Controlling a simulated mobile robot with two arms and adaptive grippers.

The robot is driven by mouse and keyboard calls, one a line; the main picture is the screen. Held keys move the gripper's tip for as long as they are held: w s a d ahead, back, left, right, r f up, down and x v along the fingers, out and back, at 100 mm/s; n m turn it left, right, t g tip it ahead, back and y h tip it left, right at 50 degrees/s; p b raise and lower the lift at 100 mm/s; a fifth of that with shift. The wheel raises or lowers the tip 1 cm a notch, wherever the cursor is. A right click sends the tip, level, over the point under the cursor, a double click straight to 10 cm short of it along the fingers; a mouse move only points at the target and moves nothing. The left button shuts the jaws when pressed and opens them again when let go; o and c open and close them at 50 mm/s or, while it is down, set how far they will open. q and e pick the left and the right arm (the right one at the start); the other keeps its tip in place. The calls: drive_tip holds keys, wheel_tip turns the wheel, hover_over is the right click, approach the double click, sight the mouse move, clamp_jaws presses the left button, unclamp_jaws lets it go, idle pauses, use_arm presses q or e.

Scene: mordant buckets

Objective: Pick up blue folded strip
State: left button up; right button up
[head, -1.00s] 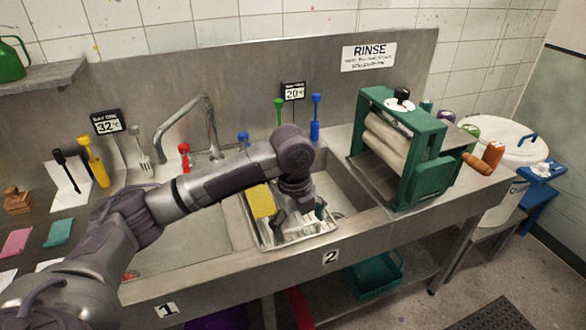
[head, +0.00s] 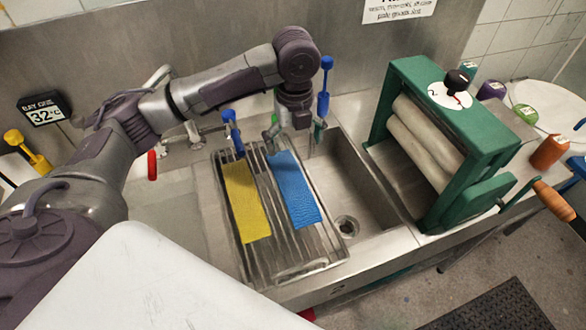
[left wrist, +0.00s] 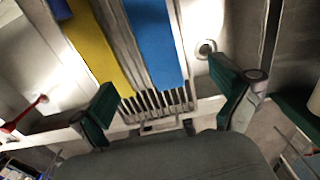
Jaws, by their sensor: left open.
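The blue folded strip (head: 294,188) lies flat on a metal wire rack (head: 284,262) over the sink, right of a yellow strip (head: 246,207). My left gripper (head: 297,133) is open above the far end of the blue strip. In the left wrist view the blue strip (left wrist: 153,45) runs between my open green-padded fingers (left wrist: 165,98), apart from both, with the yellow strip (left wrist: 92,45) to its left. The gap in height between gripper and strip is hard to judge. My right gripper is not in view.
A green roller wringer (head: 445,145) with an orange-handled crank stands right of the sink basin. Blue upright tools (head: 325,88) stand behind the rack, close to my left gripper. The sink drain (head: 347,226) area right of the rack is clear.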

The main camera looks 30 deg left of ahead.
use_arm(q)
approach(293, 185)
drive_tip(key=shift+w+f+p, duration=0.1)
drive_tip(key=shift+p, duration=0.3)
wheel_tip(293, 185, down, 4)
drive_tip(key=shift+f+p, duration=0.15)
drive_tip(key=shift+p, duration=0.45)
wheel_tip(293, 185, down, 4)
drive_tip(key=shift+r+p, duration=0.25)
drive_tip(key=shift+p, duration=0.35)
drive_tip(key=shift+f, duration=0.35)
drive_tip(key=c, duration=1.2)
drive_tip(key=shift+c, duration=0.2)
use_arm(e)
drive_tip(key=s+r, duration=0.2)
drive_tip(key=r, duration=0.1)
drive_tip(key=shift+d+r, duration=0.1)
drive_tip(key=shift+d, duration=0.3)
use_arm(q)
drive_tip(key=shift+r, duration=0.15)
